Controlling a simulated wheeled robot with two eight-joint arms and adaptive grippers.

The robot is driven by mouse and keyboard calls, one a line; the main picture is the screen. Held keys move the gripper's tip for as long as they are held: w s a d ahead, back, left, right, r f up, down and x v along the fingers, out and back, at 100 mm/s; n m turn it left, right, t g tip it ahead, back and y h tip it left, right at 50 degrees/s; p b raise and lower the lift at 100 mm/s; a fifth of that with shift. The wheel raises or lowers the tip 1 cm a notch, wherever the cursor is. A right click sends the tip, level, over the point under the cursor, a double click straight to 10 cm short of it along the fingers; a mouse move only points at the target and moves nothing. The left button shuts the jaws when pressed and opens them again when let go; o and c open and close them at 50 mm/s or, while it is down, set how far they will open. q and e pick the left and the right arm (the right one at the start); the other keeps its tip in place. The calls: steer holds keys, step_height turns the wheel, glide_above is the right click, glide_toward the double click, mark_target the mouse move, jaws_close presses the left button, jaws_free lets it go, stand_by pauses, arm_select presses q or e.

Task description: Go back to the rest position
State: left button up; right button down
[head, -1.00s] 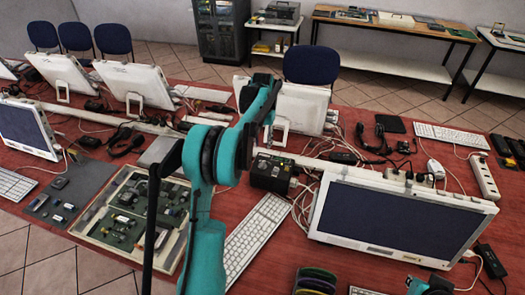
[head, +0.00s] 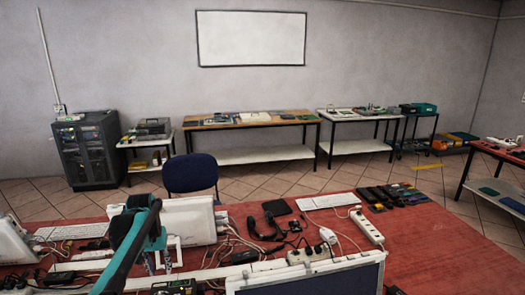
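My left gripper (head: 152,262) shows at the lower left in the head view, with my teal and black arm coming in from the bottom. Its fingers point down beside the back of a white monitor (head: 190,222) on the red table (head: 440,245). The fingers are small and partly covered by my arm, so I cannot tell whether they are open or shut. My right gripper is not in view. Several cables (head: 215,250) lie tangled on the table to the right of my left gripper.
A monitor (head: 310,275) stands at the bottom centre, cut off by the frame. A power strip (head: 366,227), a keyboard (head: 329,201) and dark headphones (head: 262,230) lie on the table. A blue chair (head: 190,172) stands behind it. The table's right part is bare.

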arm_select(q)
steer(key=s+d+r+m+t, duration=0.1)
steer(key=s+d+r+t, duration=0.25)
steer(key=s+d, duration=0.9)
steer(key=s+d+f+t, duration=0.1)
steer(key=s+d+f, duration=0.1)
steer(key=s, duration=0.4)
steer(key=s+d+f+m+t+b, duration=0.1)
steer(key=s+d+f, duration=0.1)
steer(key=s, duration=0.5)
steer(key=shift+s+f, duration=0.2)
steer(key=shift+f, duration=0.6)
steer(key=shift+a+t, duration=0.1)
steer(key=shift+t, duration=0.15)
